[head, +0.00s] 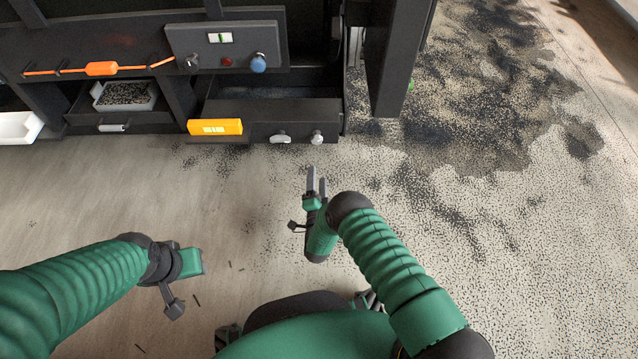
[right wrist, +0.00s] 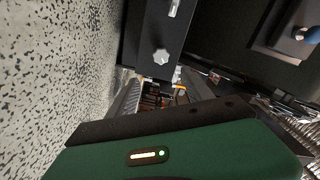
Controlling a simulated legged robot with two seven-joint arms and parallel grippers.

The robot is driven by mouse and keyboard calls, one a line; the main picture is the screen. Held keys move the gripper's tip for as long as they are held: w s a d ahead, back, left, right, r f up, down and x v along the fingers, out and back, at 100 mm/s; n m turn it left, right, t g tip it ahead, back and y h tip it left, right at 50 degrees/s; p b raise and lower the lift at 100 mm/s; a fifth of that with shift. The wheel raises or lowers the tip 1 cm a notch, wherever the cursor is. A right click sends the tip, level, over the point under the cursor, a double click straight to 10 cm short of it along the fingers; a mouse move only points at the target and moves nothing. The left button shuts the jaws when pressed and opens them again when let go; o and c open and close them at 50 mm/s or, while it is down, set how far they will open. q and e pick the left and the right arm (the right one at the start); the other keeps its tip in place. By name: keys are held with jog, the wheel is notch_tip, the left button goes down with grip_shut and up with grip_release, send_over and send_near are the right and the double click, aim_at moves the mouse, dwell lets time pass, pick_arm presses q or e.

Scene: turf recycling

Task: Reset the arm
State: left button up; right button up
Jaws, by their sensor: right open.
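My right arm is green and black and reaches up from the lower right in the head view. Its gripper (head: 316,182) points toward the dark machine, short of the drawer front, with its two grey fingers apart and nothing between them. In the right wrist view the green gripper housing (right wrist: 180,150) fills the bottom, with the machine front beyond it. My left arm comes in from the left, and its green gripper body (head: 188,262) is over the floor. I cannot make out the left fingers.
The dark machine (head: 265,118) spans the top left, with a yellow-labelled drawer and two knobs. A control panel (head: 225,45) has a blue knob (head: 258,63). An orange cable (head: 102,68) hangs left of it. A dark post (head: 396,60) stands right. Black granules (head: 490,100) litter the floor.

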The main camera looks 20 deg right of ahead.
dwell(0.4)
jog(key=w+a+r+n+g+y+p, duration=0.1)
jog(key=w+r+n+g+y+p, duration=0.15)
jog(key=r, duration=0.55)
jog(key=w+a+r+n+g+y+p, duration=0.1)
jog(key=w+a+r+n+p, duration=0.2)
jog(key=r, duration=0.4)
jog(key=s+d+r+n+g+y+p, duration=0.2)
jog(key=s+r+n+g+p, duration=0.3)
jog(key=r, duration=0.5)
jog(key=s+d+r+n+g+p, duration=0.2)
jog(key=s+r, duration=0.3)
jog(key=s, duration=0.5)
jog(key=s+d+r+n+g+p, duration=0.1)
jog(key=s+d+r+g+p, duration=0.3)
jog(key=s, duration=0.6)
jog(key=s+r+n+p, duration=0.1)
jog(key=s+r+n, duration=0.1)
jog(key=s+r, duration=0.6)
jog(key=w+a+r+p+v, duration=0.1)
jog(key=w+p+v, duration=0.2)
jog(key=p+v, duration=1.4)
jog(key=w+a+r+p+v, duration=0.1)
jog(key=w+p+v, duration=0.3)
jog(key=p+v, duration=1.2)
jog(key=h+p, duration=0.1)
jog(key=p, duration=0.3)
jog(key=shift+a+r, duration=0.3)
jog(key=shift+r, duration=0.1)
